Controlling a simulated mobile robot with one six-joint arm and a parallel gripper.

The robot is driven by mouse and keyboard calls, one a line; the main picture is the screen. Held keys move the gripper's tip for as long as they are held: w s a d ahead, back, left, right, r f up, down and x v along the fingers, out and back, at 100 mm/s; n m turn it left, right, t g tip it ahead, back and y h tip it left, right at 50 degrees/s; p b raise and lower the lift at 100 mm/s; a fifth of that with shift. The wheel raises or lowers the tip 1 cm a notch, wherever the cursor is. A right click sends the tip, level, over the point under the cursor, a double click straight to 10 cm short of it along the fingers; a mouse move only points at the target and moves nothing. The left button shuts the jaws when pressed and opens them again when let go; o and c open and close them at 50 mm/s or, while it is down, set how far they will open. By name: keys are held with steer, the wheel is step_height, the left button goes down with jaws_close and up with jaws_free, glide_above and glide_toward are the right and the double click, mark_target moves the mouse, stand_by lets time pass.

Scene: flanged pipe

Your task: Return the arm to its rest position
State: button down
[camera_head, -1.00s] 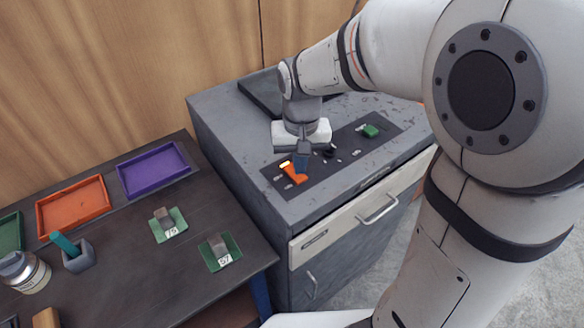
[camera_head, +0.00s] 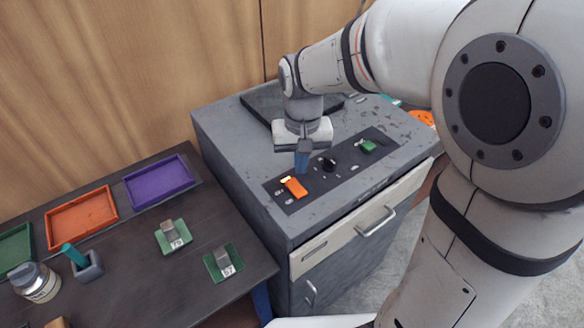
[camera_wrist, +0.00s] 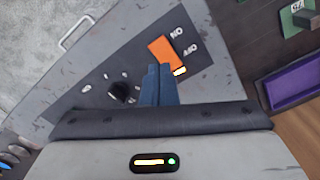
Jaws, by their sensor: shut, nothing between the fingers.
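My gripper (camera_head: 302,164) is shut and empty, its blue fingers pointing down over the dark control panel (camera_head: 347,166) on the grey cabinet. In the wrist view the fingertips (camera_wrist: 159,72) are together, beside the orange rocker switch (camera_wrist: 164,52). The orange switch also shows in the head view (camera_head: 295,188), just below and left of the fingers. A black knob (camera_head: 328,164) is to the right of the fingers. A green switch (camera_head: 368,146) is farther right on the panel. My arm reaches in from the right, its upper links covering the right side of the head view.
The grey cabinet (camera_head: 235,150) has a drawer with a handle (camera_head: 376,222). A dark tray (camera_head: 262,107) lies at its back. Left, a dark table holds a purple tray (camera_head: 190,186), an orange tray (camera_head: 51,229), green pads with blocks (camera_head: 224,264) and a jar (camera_head: 35,284).

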steer(key=s+d+r+t, duration=0.3)
steer(key=s+d, duration=0.8)
steer(key=s, duration=0.1)
steer(key=shift+s+d+r+m, duration=0.25)
steer(key=shift+d+r+m, duration=0.05)
steer(key=shift+r+m, duration=0.1)
steer(key=shift+s, duration=0.1)
